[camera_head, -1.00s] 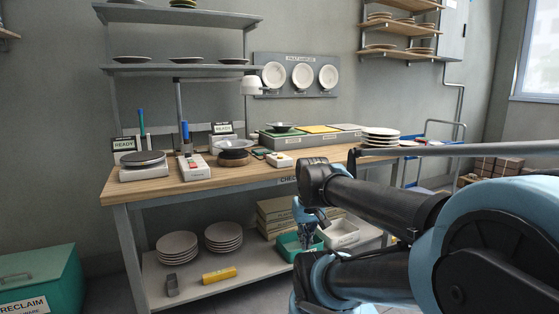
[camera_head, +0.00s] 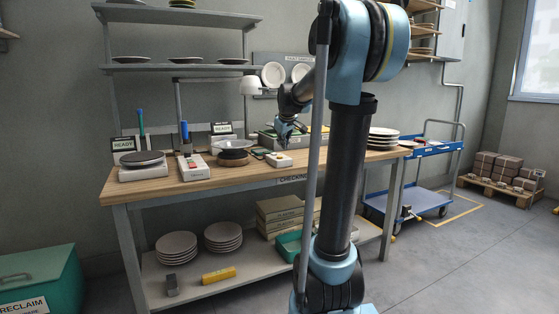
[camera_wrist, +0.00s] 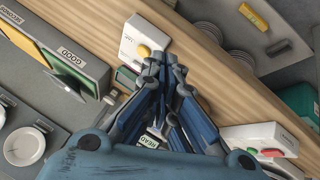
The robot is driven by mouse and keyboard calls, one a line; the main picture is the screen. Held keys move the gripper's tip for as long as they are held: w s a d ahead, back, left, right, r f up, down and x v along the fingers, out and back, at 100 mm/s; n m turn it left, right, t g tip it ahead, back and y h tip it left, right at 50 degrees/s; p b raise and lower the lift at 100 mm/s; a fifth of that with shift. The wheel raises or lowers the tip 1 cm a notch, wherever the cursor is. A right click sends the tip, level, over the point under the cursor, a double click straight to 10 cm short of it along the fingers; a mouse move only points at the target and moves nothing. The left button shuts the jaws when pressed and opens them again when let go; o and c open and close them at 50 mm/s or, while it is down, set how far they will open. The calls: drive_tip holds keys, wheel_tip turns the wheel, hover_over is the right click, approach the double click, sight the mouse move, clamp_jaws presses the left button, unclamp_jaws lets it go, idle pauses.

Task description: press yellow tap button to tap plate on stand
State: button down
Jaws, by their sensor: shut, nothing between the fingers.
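A small white box (camera_head: 278,159) sits at the front edge of the workbench, right of the stand. In the wrist view the yellow button (camera_wrist: 144,51) shows on top of this box, just left of my fingertips. My gripper (camera_head: 284,140) is shut and empty, above the box; its fingertips also show in the wrist view (camera_wrist: 166,60). A gap to the button cannot be judged surely. A grey plate (camera_head: 232,144) rests on a round brown stand (camera_head: 233,159), left of the box. In the wrist view my gripper seems to hide the plate.
A white control box (camera_head: 193,170) with red and green buttons (camera_wrist: 272,153) is left of the stand. A scale (camera_head: 143,170) stands farther left. Stacked plates (camera_head: 382,139) are at right.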

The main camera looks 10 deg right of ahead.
wheel_tip(320, 180, up, 3)
drive_tip(key=n+t, duration=0.2)
hover_over(278, 157)
drive_tip(key=w, duration=0.1)
drive_tip(key=shift+r, duration=0.1)
drive_tip(key=shift+f, duration=4.4)
drive_tip(key=shift+f, duration=0.1)
drive_tip(key=shift+s+f, duration=0.1)
drive_tip(key=shift+f, duration=0.15)
drive_tip(key=shift+f, duration=0.45)
drive_tip(key=shift+r, duration=0.9)
